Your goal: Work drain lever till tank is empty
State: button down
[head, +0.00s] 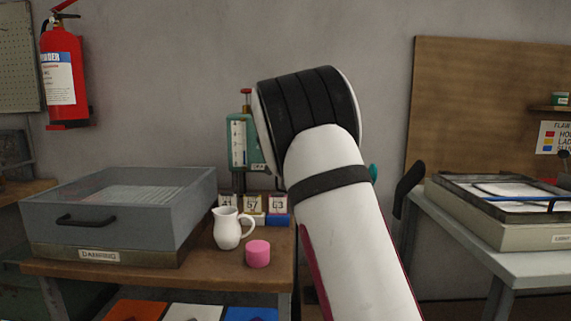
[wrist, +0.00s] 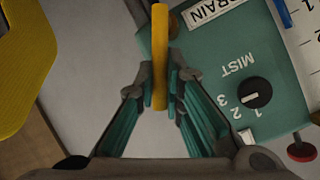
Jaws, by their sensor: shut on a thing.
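The drain lever (wrist: 160,45) is a yellow bar standing upright in the wrist view, beside a label reading DRAIN (wrist: 216,9). My gripper (wrist: 160,82) is shut on it, with a teal-padded finger on each side. The teal machine body (wrist: 225,50) carries a black MIST dial (wrist: 254,93) marked 1, 2, 3. Part of a white numbered scale (wrist: 305,35) shows at the right edge. In the head view the teal unit (head: 241,166) with its white gauge (head: 238,143) stands behind my arm. My arm hides the gripper and lever there; the tank's level cannot be read.
A grey damping box (head: 120,215) sits on the wooden bench (head: 150,278). A white jug (head: 228,230), a pink cylinder (head: 258,254) and small numbered boxes (head: 254,206) stand near the unit. A yellow object (wrist: 30,60) is left of my gripper in the wrist view.

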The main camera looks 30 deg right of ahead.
jog(key=shift+w+a+n+h, duration=0.15)
jog(key=shift+a+n+h, duration=0.15)
jog(key=shift+n, duration=0.1)
jog(key=shift+g, duration=0.3)
jog(key=c, duration=1.7)
grip_release()
jog(key=shift+o, duration=0.2)
jog(key=shift+r, duration=0.1)
jog(key=v, duration=1.2)
